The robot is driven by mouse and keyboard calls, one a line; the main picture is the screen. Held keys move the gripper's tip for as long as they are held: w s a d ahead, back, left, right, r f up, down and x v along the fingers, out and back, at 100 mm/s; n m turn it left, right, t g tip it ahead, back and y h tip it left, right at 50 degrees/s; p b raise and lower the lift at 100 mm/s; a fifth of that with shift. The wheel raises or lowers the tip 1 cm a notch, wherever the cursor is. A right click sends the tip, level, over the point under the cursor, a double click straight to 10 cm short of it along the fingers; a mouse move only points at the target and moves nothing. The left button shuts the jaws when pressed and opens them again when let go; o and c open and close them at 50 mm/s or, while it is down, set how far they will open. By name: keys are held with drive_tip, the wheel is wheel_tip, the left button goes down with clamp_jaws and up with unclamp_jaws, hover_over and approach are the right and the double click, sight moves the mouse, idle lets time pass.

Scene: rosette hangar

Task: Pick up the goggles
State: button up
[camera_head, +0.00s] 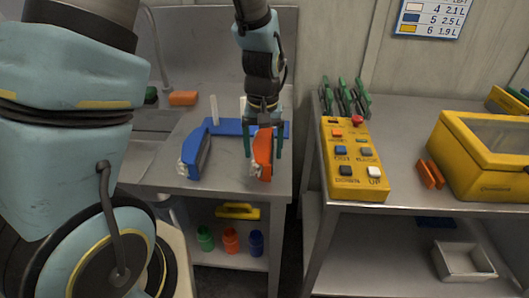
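I cannot make out goggles for certain. My gripper (263,153) points down over the metal bench left of centre. Its two dark teal fingers are apart, one on each side of an orange brush-like thing (264,146) with pale bristles. Gaps seem to show between the fingers and this orange thing, which appears to rest on the bench. A similar blue brush-like thing (195,152) lies to its left, apart from my gripper.
A blue rack (222,127) stands behind the brushes. Right of a gap between benches are a yellow control box (352,160), green-handled tools (345,97) and a yellow case (487,165). Several coloured cups, including a green one (205,239), stand on the lower shelf.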

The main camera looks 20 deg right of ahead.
drive_tip(key=c, duration=1.1)
drive_tip(key=shift+c, duration=0.2)
drive_tip(key=shift+r, duration=0.1)
